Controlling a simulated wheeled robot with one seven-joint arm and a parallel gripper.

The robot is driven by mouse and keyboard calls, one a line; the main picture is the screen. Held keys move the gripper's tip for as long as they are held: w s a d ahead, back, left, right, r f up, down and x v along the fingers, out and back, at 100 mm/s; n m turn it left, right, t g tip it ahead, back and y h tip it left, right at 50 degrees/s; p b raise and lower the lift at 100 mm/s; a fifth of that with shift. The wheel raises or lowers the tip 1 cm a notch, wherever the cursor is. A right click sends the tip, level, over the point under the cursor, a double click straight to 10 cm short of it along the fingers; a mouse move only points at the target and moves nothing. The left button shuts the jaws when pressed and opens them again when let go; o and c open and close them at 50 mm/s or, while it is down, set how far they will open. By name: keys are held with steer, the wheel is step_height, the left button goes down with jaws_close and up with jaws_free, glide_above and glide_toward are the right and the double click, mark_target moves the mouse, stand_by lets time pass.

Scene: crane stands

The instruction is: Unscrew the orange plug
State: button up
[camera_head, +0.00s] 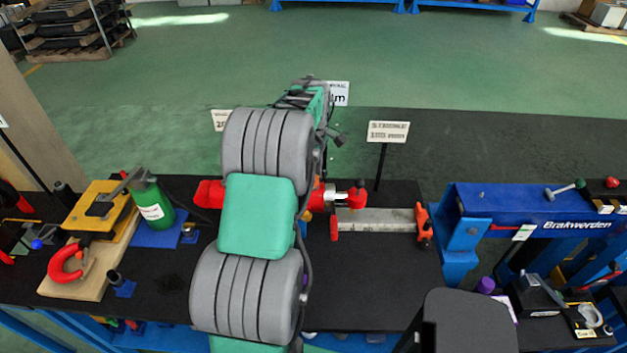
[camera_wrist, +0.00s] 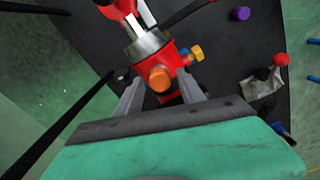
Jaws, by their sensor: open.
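The orange plug (camera_wrist: 160,79) shows in the wrist view as a rounded orange end on a red fitting (camera_wrist: 145,70) with a silver collar (camera_wrist: 147,46). My gripper (camera_wrist: 161,88) is open, with one grey finger on either side of the plug in the picture. I cannot tell how far the fingertips are from the plug or whether they touch the fitting. In the head view my arm covers the middle of a red cylinder (camera_head: 210,194), and I cannot make out the plug or my fingers clearly there.
A yellow knob (camera_wrist: 196,53) sticks out right of the plug. A purple piece (camera_wrist: 242,14) and a red ball (camera_wrist: 280,59) lie farther right. In the head view, a green bottle (camera_head: 151,201) stands left of my arm and a blue crane beam (camera_head: 520,205) is at right.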

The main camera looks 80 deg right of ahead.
steer(key=m, duration=0.9)
steer(key=shift+m, duration=0.3)
steer(key=m, duration=0.4)
steer(key=shift+m, duration=0.4)
steer(key=shift+c, duration=0.3)
jaws_close()
steer(key=shift+r, duration=0.1)
